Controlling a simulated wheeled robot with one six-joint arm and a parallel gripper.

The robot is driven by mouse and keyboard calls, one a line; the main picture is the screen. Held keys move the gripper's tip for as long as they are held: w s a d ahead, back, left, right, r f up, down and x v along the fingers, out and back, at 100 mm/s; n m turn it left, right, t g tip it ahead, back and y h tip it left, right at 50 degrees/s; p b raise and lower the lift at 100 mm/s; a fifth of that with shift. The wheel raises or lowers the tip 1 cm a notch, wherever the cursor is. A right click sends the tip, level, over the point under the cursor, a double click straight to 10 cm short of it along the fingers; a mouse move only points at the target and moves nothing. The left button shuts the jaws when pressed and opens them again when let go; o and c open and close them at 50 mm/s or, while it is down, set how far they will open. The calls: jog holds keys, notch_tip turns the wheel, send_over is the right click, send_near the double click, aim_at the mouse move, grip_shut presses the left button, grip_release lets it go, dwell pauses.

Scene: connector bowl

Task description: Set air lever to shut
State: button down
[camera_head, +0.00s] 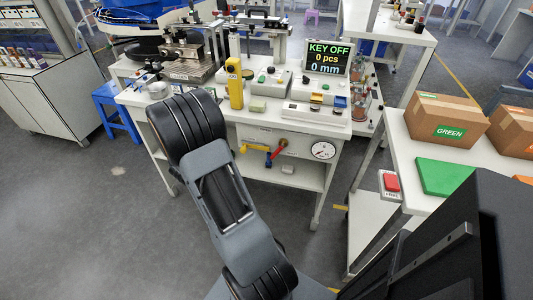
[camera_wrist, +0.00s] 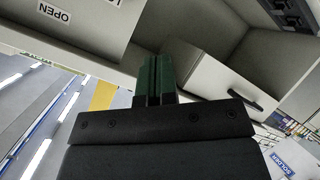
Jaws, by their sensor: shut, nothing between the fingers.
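In the head view, a red lever (camera_head: 278,148) sits on the front panel below the workbench top, slanting up to the right. A yellow pipe (camera_head: 252,149) and a small blue part adjoin it. My gripper (camera_wrist: 153,82) shows in the wrist view with its dark green fingers together and nothing between them. In the head view my arm hides the gripper. An OPEN label (camera_wrist: 54,12) is on a pale panel at the wrist view's upper left. A second label is cut off at the top edge. The lever cannot be made out in the wrist view.
A round gauge (camera_head: 323,150) is right of the lever. The workbench (camera_head: 262,119) carries a yellow device (camera_head: 234,83), control boxes and a KEY OFF display (camera_head: 329,59). In the wrist view a box with a black handle (camera_wrist: 243,98) lies beyond the fingers. A blue stool (camera_head: 116,107) stands left.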

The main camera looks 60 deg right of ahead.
jog(key=s+d+f+m+g+h, duration=0.1)
jog(key=s+d+f+g+h, duration=0.2)
jog(key=s+g, duration=0.4)
jog(key=b, duration=0.2)
send_near(277, 151)
jog(key=shift+y, duration=0.4)
jog(key=w+d, duration=0.1)
jog(key=w+d+f, duration=0.1)
jog(key=d, duration=0.1)
jog(key=w+d+f, duration=0.1)
jog(key=w+d, duration=0.1)
jog(key=shift+d, duration=0.15)
jog(key=shift+s+d+f+b, duration=0.2)
jog(key=shift+s+d+f, duration=0.1)
jog(key=shift+s, duration=0.2)
jog(key=shift+s+d+f+b, duration=0.15)
jog(key=shift+s+d+f, duration=0.15)
jog(key=shift+s, duration=0.2)
jog(key=shift+s+d+f+b, duration=0.25)
jog(key=shift+s+d, duration=0.1)
jog(key=shift+s, duration=0.15)
jog(key=shift+s, duration=0.1)
